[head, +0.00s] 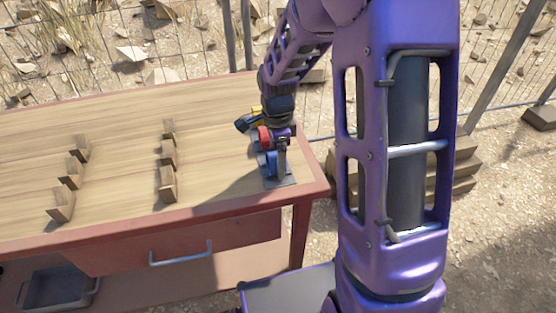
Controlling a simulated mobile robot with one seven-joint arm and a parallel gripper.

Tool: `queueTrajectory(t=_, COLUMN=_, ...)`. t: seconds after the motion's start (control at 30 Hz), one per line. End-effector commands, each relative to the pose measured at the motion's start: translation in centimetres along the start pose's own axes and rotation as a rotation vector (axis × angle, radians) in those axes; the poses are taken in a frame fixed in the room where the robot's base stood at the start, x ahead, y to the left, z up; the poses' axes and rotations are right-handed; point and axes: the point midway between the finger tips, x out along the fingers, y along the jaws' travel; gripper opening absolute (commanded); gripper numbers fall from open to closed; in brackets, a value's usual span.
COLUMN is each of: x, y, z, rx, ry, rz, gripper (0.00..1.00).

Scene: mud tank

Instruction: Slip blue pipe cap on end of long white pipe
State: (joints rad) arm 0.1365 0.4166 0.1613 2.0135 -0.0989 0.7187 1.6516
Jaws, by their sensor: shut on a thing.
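My gripper (281,156) points down over the right end of the wooden table. It is shut on a blue round part that looks like the blue pipe cap (268,164), low over a small grey plate (286,181). The fingers partly cover the cap, and I cannot tell whether it touches the plate. A red round part (264,138) shows just behind the cap, close to the gripper. I see no long white pipe in this view.
Several wooden notched blocks stand in two rows on the table (115,190), left of my gripper. A dark and yellow item (248,121) lies behind the gripper. The tabletop between is clear. A drawer with a handle (181,254) and a dark bin (58,287) are below.

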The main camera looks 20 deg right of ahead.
Motion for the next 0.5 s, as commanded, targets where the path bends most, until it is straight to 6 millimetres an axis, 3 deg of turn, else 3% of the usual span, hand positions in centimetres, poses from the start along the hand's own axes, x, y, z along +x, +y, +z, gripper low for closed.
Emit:
queueTrajectory(t=0.17, x=-0.7, y=0.0, z=0.0, rx=0.0, ry=0.0, rz=-0.001, gripper=0.39)
queueTrajectory(t=0.5, x=-4.2, y=0.0, z=0.0, rx=0.0, ry=0.0, rz=-0.001, gripper=0.39)
